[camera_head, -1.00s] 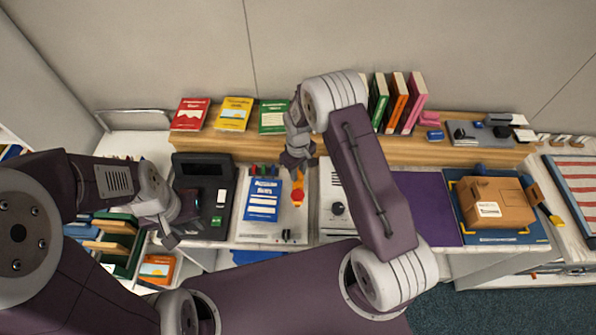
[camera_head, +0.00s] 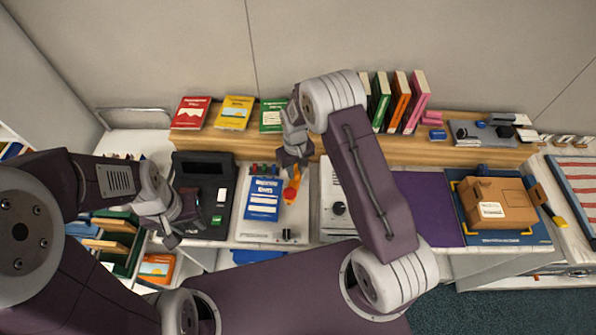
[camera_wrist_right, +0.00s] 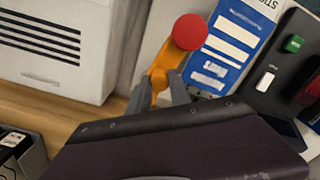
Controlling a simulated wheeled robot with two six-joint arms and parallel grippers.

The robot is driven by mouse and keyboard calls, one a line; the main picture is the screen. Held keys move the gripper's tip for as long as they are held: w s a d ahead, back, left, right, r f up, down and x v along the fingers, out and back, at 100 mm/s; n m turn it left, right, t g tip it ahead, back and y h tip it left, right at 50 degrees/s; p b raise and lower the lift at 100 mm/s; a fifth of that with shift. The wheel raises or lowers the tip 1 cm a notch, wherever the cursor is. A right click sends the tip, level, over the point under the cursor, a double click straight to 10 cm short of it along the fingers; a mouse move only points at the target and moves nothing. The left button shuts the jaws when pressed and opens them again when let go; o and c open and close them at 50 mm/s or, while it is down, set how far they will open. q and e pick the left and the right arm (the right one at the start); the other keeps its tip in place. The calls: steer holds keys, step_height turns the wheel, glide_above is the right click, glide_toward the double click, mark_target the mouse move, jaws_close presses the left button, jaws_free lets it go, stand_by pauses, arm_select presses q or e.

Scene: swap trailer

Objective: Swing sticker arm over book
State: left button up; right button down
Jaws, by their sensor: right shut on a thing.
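A blue book (camera_head: 262,198) lies flat on a light grey panel between a black machine and a white box. It also shows in the right wrist view (camera_wrist_right: 232,48), partly cut off at the top. The orange sticker arm (camera_head: 294,178) with a red round end (camera_head: 289,194) is beside the book's right edge. My right gripper (camera_head: 293,166) is shut on the orange arm, whose red end (camera_wrist_right: 189,32) points toward the book in the right wrist view. My left gripper (camera_head: 182,228) looks open and empty near the black machine's front left.
The black machine (camera_head: 204,165) stands left of the book, and the white box (camera_head: 333,205) stands right of it. A wooden shelf (camera_head: 240,146) runs behind with books on it. A cardboard box (camera_head: 498,203) sits on a blue mat at the right.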

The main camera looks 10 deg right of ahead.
steer(key=shift+w+a+r+m+b, duration=0.1)
steer(key=shift+w+a+m+b, duration=0.4)
steer(key=shift+m, duration=0.9)
steer(key=shift+w+a+m+b, duration=0.3)
steer(key=shift+w+m, duration=0.3)
steer(key=shift+m, duration=0.8)
steer(key=shift+w+a+r+m+b, duration=0.1)
steer(key=shift+w+a+m+b, duration=0.35)
steer(key=shift+m, duration=0.95)
steer(key=shift+w, duration=0.15)
steer(key=c, duration=1.2)
jaws_free()
steer(key=shift+c, duration=0.2)
steer(key=shift+o, duration=0.2)
steer(key=shift+s+f, duration=0.1)
steer(key=shift+s, duration=0.1)
step_height(320, 180, up, 9)
steer(key=b, duration=0.1)
steer(key=shift+b, duration=0.4)
